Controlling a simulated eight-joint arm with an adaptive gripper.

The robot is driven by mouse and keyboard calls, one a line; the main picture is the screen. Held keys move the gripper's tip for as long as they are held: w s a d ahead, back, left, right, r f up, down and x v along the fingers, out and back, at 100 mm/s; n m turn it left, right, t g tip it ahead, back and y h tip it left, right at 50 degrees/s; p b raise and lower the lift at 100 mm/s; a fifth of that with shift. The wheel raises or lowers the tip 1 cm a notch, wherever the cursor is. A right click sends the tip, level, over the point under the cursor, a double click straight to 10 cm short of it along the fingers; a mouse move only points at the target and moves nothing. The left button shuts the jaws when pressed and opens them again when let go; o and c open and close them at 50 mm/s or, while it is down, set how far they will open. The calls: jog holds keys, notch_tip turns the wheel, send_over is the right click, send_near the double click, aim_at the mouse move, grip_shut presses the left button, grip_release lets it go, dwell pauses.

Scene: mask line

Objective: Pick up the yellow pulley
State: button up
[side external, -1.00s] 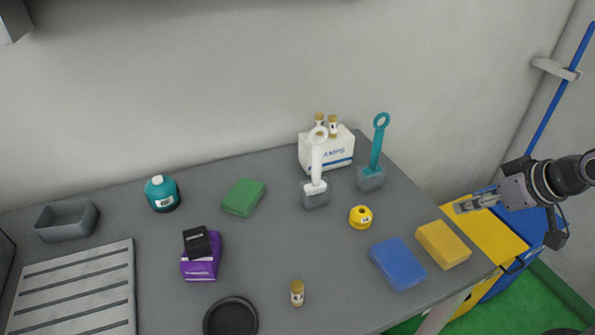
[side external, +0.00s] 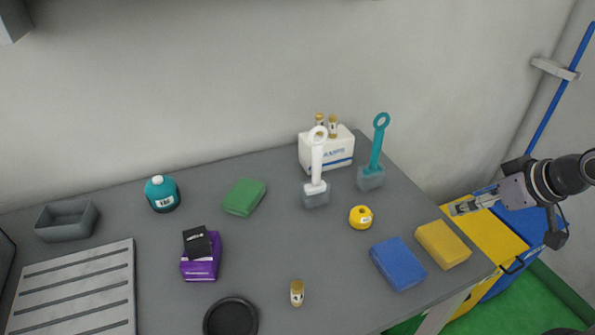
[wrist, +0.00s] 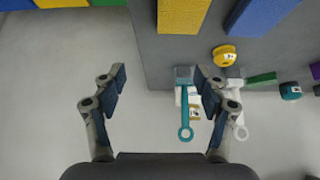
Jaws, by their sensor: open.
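The yellow pulley (side external: 361,217) is a small round yellow piece with a pale label, lying on the grey table. It stands between the white-handled tool and the blue block. In the wrist view the yellow pulley (wrist: 224,56) is right of centre near the top, beyond the right finger. My gripper (side external: 455,209) is off the right side of the table, to the right of the pulley and apart from it. In the wrist view my gripper (wrist: 160,82) is open, with nothing between its fingers.
A blue block (side external: 398,264) and a yellow block (side external: 443,244) lie nearest my gripper. A teal-handled tool (side external: 376,150), a white-handled tool (side external: 316,170) and a white box (side external: 338,155) stand behind the pulley. A small vial (side external: 297,293) stands in front.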

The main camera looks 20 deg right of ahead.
jog(key=m+g, duration=0.7)
jog(key=m, duration=0.9)
send_over(361, 211)
jog(key=f, duration=0.4)
jog(key=shift+s+f, duration=0.3)
jog(key=shift+s, duration=0.05)
jog(key=shift+a+f, duration=0.15)
jog(key=shift+f, duration=1.15)
jog(key=shift+a+f, duration=0.15)
jog(key=shift+f, duration=1.15)
jog(key=c, duration=1.2)
